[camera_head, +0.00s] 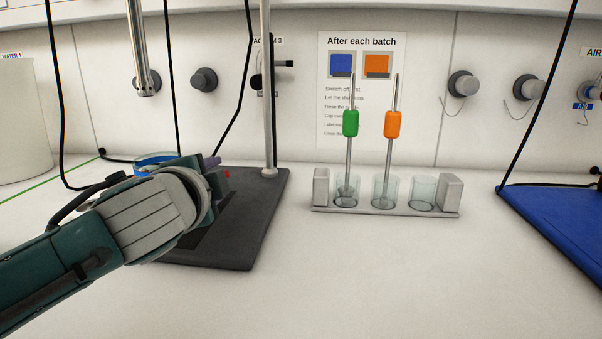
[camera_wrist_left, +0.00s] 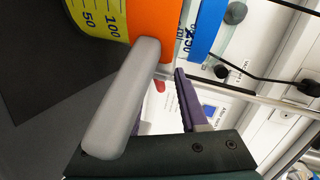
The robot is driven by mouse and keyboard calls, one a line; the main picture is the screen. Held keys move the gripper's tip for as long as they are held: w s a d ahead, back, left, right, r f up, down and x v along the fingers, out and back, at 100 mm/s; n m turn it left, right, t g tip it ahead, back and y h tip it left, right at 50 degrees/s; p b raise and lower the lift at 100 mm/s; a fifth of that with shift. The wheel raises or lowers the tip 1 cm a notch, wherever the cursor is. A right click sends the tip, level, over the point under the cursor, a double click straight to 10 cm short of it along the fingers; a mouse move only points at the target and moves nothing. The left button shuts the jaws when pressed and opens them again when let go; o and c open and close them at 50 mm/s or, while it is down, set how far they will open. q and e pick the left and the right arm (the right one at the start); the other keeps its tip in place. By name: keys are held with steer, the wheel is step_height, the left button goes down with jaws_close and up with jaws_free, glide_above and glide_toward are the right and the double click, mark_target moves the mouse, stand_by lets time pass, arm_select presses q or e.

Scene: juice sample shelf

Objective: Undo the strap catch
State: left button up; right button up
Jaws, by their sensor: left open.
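A vessel shows close up in the left wrist view, with a yellow scale band (camera_wrist_left: 97,17), an orange band (camera_wrist_left: 153,28) and a blue rim (camera_wrist_left: 207,30). In the head view its blue rim (camera_head: 150,158) shows behind my left arm; the rest is mostly hidden. My left gripper (camera_head: 210,165) is open beside the vessel. Its purple finger (camera_wrist_left: 190,102) shows; a rounded grey bar (camera_wrist_left: 125,100) crosses in front of the other side. A small red part (camera_wrist_left: 160,86) shows between them; I cannot tell whether it is the strap catch. My right gripper is out of view.
The vessel stands over a dark base plate (camera_head: 240,250) with an upright metal rod (camera_head: 266,90). A rack (camera_head: 385,211) of glass cups, two holding rods with green and orange grips, stands to the right. The front of the bench is clear.

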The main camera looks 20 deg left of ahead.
arm_select(q)
steer(key=shift+s+d+r, duration=0.15)
steer(key=shift+s+d, duration=0.05)
steer(key=shift+s, duration=0.25)
steer(key=p+v, duration=0.1)
steer(key=v, duration=0.8)
steer(key=shift+a+p, duration=0.1)
steer(key=shift+p, duration=0.3)
